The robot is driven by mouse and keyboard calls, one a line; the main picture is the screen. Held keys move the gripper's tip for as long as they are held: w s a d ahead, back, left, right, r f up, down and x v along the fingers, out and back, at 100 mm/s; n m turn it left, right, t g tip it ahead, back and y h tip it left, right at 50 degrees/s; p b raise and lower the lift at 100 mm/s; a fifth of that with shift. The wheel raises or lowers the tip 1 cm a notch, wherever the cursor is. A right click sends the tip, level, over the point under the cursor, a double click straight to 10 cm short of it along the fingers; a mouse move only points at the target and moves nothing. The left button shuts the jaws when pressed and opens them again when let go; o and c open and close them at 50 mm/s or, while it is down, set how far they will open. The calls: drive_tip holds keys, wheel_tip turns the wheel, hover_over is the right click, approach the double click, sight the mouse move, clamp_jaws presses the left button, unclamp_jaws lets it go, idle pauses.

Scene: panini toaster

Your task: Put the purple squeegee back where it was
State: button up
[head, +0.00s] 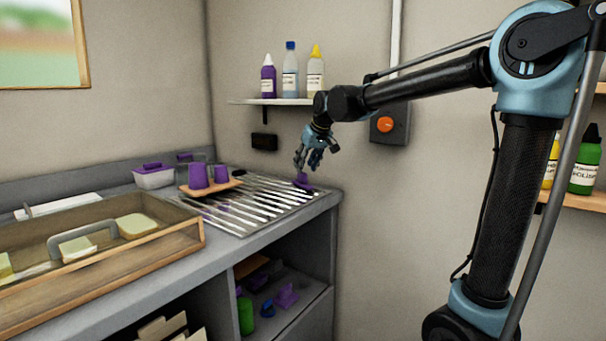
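A small purple piece (304,180) lies at the far right corner of the metal rack (240,228); it may be the purple squeegee, but it is too small to be sure. Another purple item (287,294) with an upright part lies on the lower shelf under the counter. My gripper (309,165) hangs just above the rack's far right corner, pointing down. Its fingers look spread, and I see nothing between them. A small gap seems to separate it from the purple piece below.
Purple cups (198,177) stand on a board on the rack. A wooden-framed clear case (190,243) fills the left counter. A white tub (153,178) with a purple lid stands behind. A wall shelf (275,101) holds bottles above, left of my gripper.

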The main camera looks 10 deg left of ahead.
drive_tip(key=v, duration=0.7)
drive_tip(key=s+d+f+m+h, duration=0.1)
drive_tip(key=s+d+f+m, duration=0.15)
drive_tip(key=d+f, duration=0.45)
drive_tip(key=s+d+f+m+h, duration=0.15)
drive_tip(key=s+d, duration=0.25)
drive_tip(key=d, duration=0.8)
drive_tip(key=s+d+f+m+h, duration=0.1)
drive_tip(key=s+d+f, duration=0.4)
drive_tip(key=d, duration=0.4)
drive_tip(key=s+d+f+m+g, duration=0.1)
drive_tip(key=s+d+f+m, duration=0.1)
drive_tip(key=s+d+f, duration=0.4)
drive_tip(key=s+d+f+m+g+h, duration=0.1)
drive_tip(key=s+d+f, duration=0.5)
drive_tip(key=s+f, duration=0.3)
wheel_tip(320, 180, down, 3)
drive_tip(key=shift+s+d+f+m, duration=0.15)
drive_tip(key=shift+d+f+m, duration=0.1)
drive_tip(key=shift+m, duration=0.15)
